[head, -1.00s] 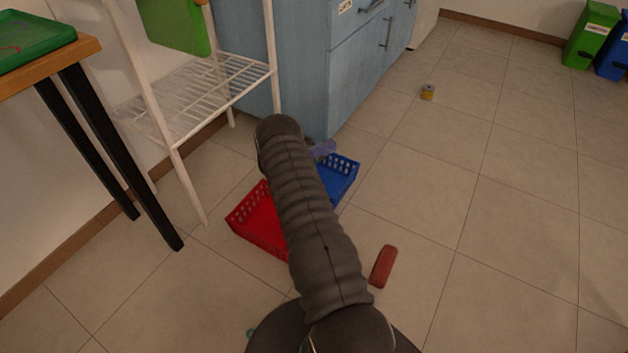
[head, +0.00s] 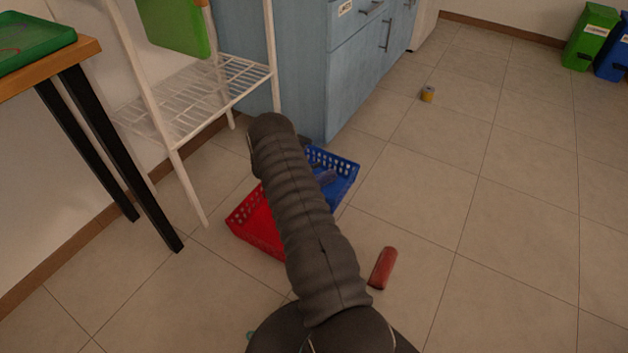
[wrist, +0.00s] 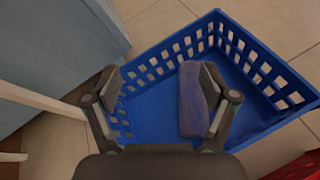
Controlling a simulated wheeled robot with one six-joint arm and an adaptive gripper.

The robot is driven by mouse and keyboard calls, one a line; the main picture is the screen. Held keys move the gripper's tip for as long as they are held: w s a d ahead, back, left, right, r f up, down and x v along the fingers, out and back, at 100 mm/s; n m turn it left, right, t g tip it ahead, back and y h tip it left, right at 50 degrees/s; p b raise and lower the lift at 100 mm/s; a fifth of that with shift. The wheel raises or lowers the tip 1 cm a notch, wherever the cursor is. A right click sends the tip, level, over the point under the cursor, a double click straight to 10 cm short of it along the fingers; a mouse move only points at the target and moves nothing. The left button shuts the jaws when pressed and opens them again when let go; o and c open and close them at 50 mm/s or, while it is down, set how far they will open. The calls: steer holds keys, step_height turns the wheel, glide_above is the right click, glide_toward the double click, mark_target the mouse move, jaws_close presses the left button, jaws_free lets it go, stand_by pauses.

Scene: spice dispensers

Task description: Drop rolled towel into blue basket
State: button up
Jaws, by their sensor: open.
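The blue basket (head: 342,170) stands on the floor by the blue cabinet, partly hidden behind my arm in the head view. It fills much of the wrist view (wrist: 160,128). The rolled towel (head: 327,177), bluish purple, lies inside the basket. In the wrist view the towel (wrist: 190,100) shows beyond my gripper, beside the right finger, which overlaps its edge. My gripper (wrist: 158,88) is open over the basket, its fingers spread wide with nothing held between them. In the head view my arm mostly hides the gripper.
A red basket (head: 258,228) adjoins the blue one. A red cylinder (head: 383,268) lies on the floor to the right. A white wire rack (head: 200,100) and the blue cabinet (head: 300,80) stand close behind. The floor at right is mostly clear, with a small yellow can (head: 427,94).

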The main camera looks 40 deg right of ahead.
steer(key=v, duration=0.9)
steer(key=shift+a+r, duration=0.15)
steer(key=s+a+m+g+y, duration=0.2)
steer(key=s+m, duration=0.1)
steer(key=s, duration=0.3)
steer(key=s+a+m+g+y, duration=0.2)
steer(key=s+a+g, duration=0.1)
steer(key=s, duration=0.4)
steer(key=s+a+r+m+t+y+p, duration=0.1)
steer(key=s+a+r+m+t+y, duration=0.2)
steer(key=s+a+r, duration=0.5)
steer(key=s+a+r+m+t+y+p, duration=0.2)
steer(key=s+a+r, duration=0.6)
steer(key=r, duration=1.3)
steer(key=s+a+r+m+t+y+p, duration=0.1)
steer(key=s+a+r+m+t+y, duration=0.2)
steer(key=s+a+r, duration=0.5)
step_height(320, 180, up, 7)
steer(key=s+m+y, duration=0.1)
steer(key=m, duration=0.1)
steer(key=shift+s+a+m+t+y+p, duration=0.3)
steer(key=shift+s+a+t+y, duration=0.1)
steer(key=shift+s+a+r, duration=0.1)
steer(key=shift+s+r, duration=0.1)
steer(key=shift+r, duration=0.45)
steer(key=shift+c, duration=0.2)
